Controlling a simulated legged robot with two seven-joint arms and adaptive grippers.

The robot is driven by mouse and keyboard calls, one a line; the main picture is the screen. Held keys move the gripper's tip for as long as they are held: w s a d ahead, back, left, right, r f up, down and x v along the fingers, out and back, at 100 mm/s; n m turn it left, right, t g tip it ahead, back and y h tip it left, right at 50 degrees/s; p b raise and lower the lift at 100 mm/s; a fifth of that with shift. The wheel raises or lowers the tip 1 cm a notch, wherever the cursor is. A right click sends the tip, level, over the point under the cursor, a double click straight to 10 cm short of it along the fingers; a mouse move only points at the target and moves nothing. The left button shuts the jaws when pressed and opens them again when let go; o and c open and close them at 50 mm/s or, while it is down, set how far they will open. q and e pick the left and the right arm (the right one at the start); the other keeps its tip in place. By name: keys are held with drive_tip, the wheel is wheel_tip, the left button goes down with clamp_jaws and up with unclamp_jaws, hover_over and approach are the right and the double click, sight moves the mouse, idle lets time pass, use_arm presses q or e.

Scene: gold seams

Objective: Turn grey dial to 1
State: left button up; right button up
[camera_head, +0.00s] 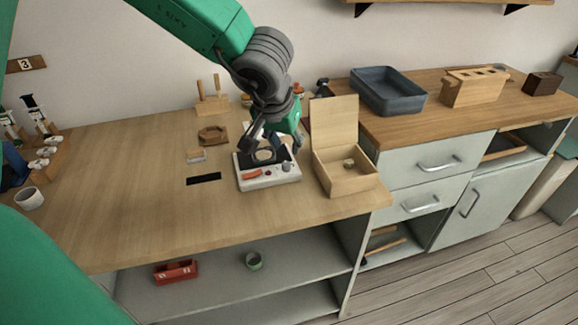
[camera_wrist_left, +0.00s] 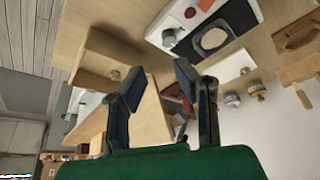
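A white panel (camera_head: 262,186) lies on the wooden table with an orange-red handle (camera_head: 252,175), a small dark red knob (camera_head: 268,174) and a grey dial (camera_head: 286,166). The dial also shows in the left wrist view (camera_wrist_left: 168,38), next to the red knob (camera_wrist_left: 190,12). No number marks on it are readable. A black area with a pale round disc (camera_wrist_left: 213,40) takes up the panel's far part. My left gripper (camera_head: 268,143) is over the panel's far part, partly hiding it. Its fingers (camera_wrist_left: 158,72) are apart with nothing between them. My right gripper is out of view.
A wooden box (camera_head: 345,181) with a raised lid stands close to the panel's right. Small wooden pieces (camera_head: 212,135) and a two-post stand (camera_head: 212,103) are behind left. A grey tray (camera_head: 388,91) sits on the right counter.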

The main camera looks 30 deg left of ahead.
sight(285, 164)
use_arm(q)
drive_tip(key=b+x, duration=0.1)
drive_tip(key=x, duration=0.4)
drive_tip(key=shift+s+a, duration=0.1)
drive_tip(key=shift+a, duration=0.1)
drive_tip(key=a+f+b, duration=0.1)
drive_tip(key=w+a+f, duration=0.1)
drive_tip(key=f, duration=0.1)
drive_tip(key=shift+w+a+f+b, duration=0.1)
drive_tip(key=shift+a+f+b, duration=0.15)
drive_tip(key=shift+a+b, duration=0.15)
drive_tip(key=shift+f, duration=0.25)
drive_tip(key=shift+w+d+f, duration=0.1)
drive_tip(key=shift+w+d, duration=0.1)
drive_tip(key=shift+d, duration=0.5)
drive_tip(key=shift+w+d, duration=0.1)
drive_tip(key=shift+d, duration=0.2)
drive_tip(key=shift+a, duration=0.15)
drive_tip(key=c, duration=0.4)
drive_tip(key=shift+a, duration=0.45)
clamp_jaws()
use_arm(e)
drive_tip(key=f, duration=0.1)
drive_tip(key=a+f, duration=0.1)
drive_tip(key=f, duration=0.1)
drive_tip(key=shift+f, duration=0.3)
use_arm(q)
drive_tip(key=shift+d, duration=0.15)
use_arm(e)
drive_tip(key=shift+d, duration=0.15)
